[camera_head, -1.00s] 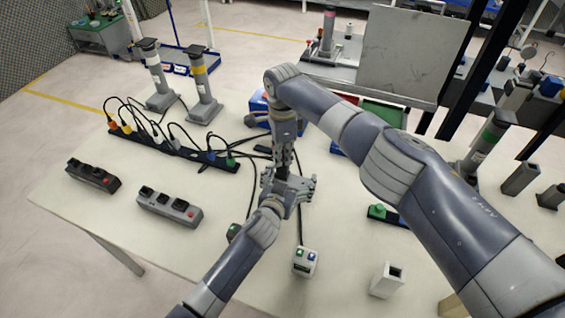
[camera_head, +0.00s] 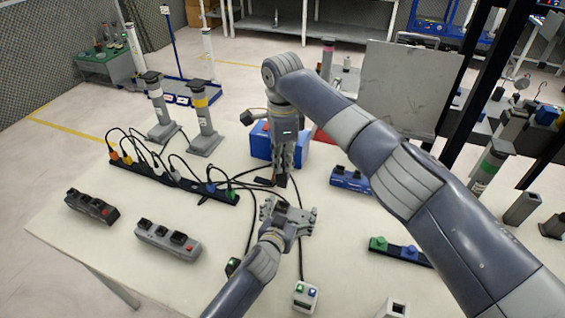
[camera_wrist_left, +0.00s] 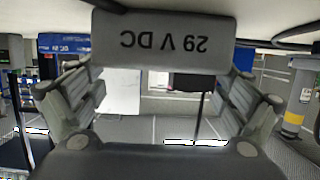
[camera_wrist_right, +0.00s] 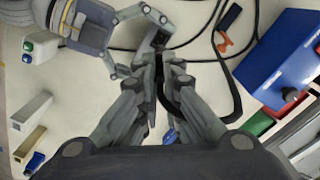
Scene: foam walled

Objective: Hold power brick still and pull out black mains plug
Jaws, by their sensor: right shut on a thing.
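The grey power brick (camera_wrist_left: 163,40), lettered "29 V DC", shows upside down in the left wrist view. It also shows in the right wrist view (camera_wrist_right: 154,42), with a dark patch on its face. My left gripper (camera_head: 288,216) has its fingers spread, one on either side of the brick; firm contact is not clear. My right gripper (camera_head: 281,170) points down just behind the brick. It is shut on the black mains plug (camera_wrist_right: 159,66), whose cable curves out beside the fingers. In the head view a small gap appears between the plug and the brick.
A black power strip (camera_head: 165,180) with several coloured plugs lies at left. Two grey socket blocks (camera_head: 168,240) lie nearer. A blue box (camera_head: 292,150) stands behind my right gripper. Cables run beside the brick.

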